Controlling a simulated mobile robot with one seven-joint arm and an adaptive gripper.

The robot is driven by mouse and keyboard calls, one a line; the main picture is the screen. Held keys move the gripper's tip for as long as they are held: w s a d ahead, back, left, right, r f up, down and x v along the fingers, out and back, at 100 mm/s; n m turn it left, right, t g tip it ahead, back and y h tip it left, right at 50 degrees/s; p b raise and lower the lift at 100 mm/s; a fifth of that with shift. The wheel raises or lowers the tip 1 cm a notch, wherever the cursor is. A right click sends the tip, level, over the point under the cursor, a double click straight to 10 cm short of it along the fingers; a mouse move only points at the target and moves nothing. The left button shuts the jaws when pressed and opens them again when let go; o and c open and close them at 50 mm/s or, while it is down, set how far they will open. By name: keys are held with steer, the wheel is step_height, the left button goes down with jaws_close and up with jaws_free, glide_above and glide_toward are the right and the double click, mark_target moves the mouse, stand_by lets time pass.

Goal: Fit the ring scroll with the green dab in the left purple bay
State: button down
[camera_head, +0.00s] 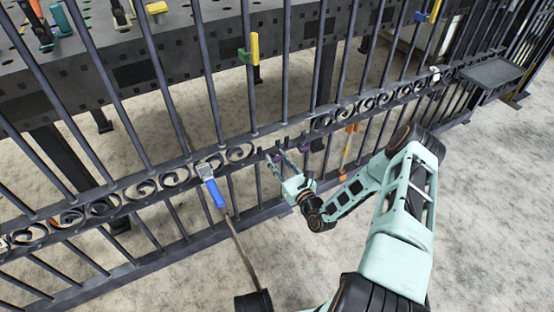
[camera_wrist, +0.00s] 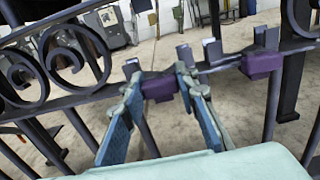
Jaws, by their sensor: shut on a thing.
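My gripper (camera_head: 277,157) is at the gap in the gate's scroll band. In the wrist view its two blue-grey fingers (camera_wrist: 158,75) stand apart on either side of the left purple block (camera_wrist: 158,88) and appear closed against it. A second purple block (camera_wrist: 262,66) sits to the right on the same rail, clear of the fingers. Grey upright prongs (camera_wrist: 212,51) stand along this rail. I cannot make out a ring scroll or a green dab between the fingers or in the bays.
Dark scrolls (camera_head: 175,177) fill the band left of the gap, and more (camera_head: 370,103) fill it to the right. A blue-handled tool (camera_head: 214,192) hangs on the band at left. Vertical bars surround my gripper. A dark perforated table (camera_head: 150,75) stands behind the gate.

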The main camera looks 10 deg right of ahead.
mark_target(278, 161)
steer(key=p+v, duration=0.3)
steer(key=v, duration=0.1)
steer(key=shift+s+d+r, duration=0.1)
steer(key=shift+s+d, duration=0.05)
steer(key=shift+s, duration=0.1)
steer(key=shift+s+d, duration=0.1)
steer(key=shift+s, duration=0.3)
steer(key=c, duration=1.5)
jaws_free()
